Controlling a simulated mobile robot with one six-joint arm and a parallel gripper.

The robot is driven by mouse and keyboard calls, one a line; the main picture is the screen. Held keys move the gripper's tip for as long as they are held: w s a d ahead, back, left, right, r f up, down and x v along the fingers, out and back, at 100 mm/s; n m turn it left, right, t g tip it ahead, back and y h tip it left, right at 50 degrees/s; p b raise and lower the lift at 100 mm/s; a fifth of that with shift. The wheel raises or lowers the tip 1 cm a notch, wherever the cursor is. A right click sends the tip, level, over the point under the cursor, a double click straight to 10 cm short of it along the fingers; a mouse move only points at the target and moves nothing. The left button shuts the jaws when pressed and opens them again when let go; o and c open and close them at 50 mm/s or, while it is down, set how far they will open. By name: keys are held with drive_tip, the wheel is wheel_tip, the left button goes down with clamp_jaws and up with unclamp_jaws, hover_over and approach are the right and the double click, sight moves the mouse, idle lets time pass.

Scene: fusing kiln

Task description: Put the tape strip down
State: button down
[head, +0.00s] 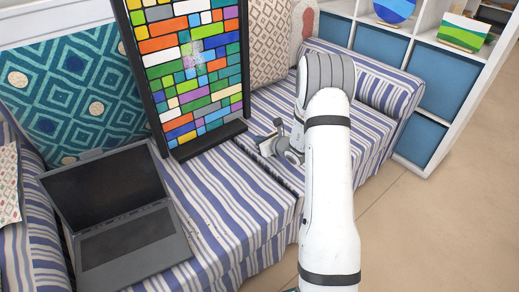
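My gripper (264,143) is small in the head view, low over the striped sofa seat, just right of the foot of the stained-glass panel. My arm comes up from the bottom right and bends down to it. A small pale patch shows at its fingers; I cannot tell whether this is the tape strip or part of the gripper. The finger gap is too small to make out. A thin dark line (267,169) runs across the seat just below the gripper. I cannot tell whether it is a strip or a cushion seam.
A colourful stained-glass panel (190,62) in a dark frame stands on the sofa (235,215). An open grey laptop (118,215) lies at the left. Cushions (70,92) lean behind. A white shelf with blue bins (446,78) stands at the right. The front seat is clear.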

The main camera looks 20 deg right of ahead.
drive_tip(key=shift+f+b, duration=0.45)
drive_tip(key=shift+f, duration=1.1)
drive_tip(key=shift+f, duration=0.1)
drive_tip(key=shift+f+b, duration=0.15)
drive_tip(key=shift+b, duration=0.15)
drive_tip(key=c, duration=1.6)
unclamp_jaws()
drive_tip(key=shift+c, duration=0.2)
